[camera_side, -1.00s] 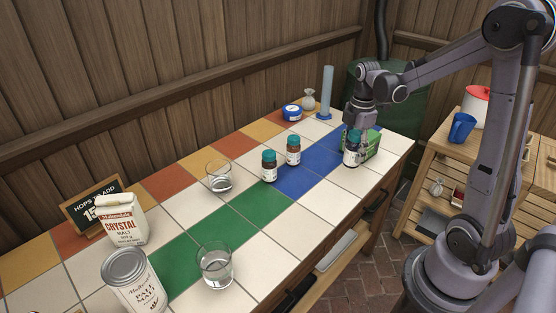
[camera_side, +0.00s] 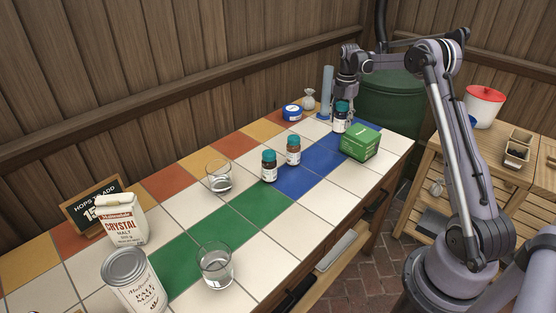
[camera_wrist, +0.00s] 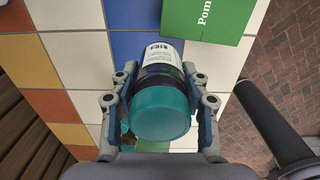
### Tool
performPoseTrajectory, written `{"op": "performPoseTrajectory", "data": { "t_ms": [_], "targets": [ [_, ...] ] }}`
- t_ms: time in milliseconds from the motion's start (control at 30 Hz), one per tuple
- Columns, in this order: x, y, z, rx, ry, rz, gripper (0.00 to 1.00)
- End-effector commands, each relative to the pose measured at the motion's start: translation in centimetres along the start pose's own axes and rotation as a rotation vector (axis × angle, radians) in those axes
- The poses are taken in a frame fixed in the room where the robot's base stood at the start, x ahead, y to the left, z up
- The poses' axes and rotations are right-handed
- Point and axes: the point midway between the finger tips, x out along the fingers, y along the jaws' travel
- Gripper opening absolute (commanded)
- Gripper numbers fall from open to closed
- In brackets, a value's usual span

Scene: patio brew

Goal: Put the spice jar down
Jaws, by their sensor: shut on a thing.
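The spice jar (camera_side: 340,120) has a teal lid, dark glass and a white label. It is near the far end of the tiled counter, behind the green box, and looks upright. My gripper (camera_side: 343,98) is above it in the side view. In the wrist view, my gripper (camera_wrist: 160,103) has its fingers on both sides of the jar (camera_wrist: 160,85), shut on it just below the lid. I cannot tell whether the jar's base touches the tiles.
The green box (camera_side: 360,143) stands close in front of the jar. Two similar jars (camera_side: 269,166) (camera_side: 293,151) stand to the left. A blue tin (camera_side: 292,113), a small sack (camera_side: 309,100) and a tall blue cylinder (camera_side: 327,90) stand near the back wall.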

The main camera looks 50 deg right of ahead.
Motion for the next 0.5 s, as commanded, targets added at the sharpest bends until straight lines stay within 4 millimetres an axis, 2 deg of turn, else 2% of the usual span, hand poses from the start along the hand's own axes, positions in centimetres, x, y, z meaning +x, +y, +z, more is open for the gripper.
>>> {"op": "performPoseTrajectory", "data": {
  "t_ms": [300,500],
  "targets": [
    [3.9,5.6,-3.3,-0.002,0.000,0.000,0.11],
    [5.5,7.8,-4.6,0.001,0.000,0.000,0.11]
  ]
}}
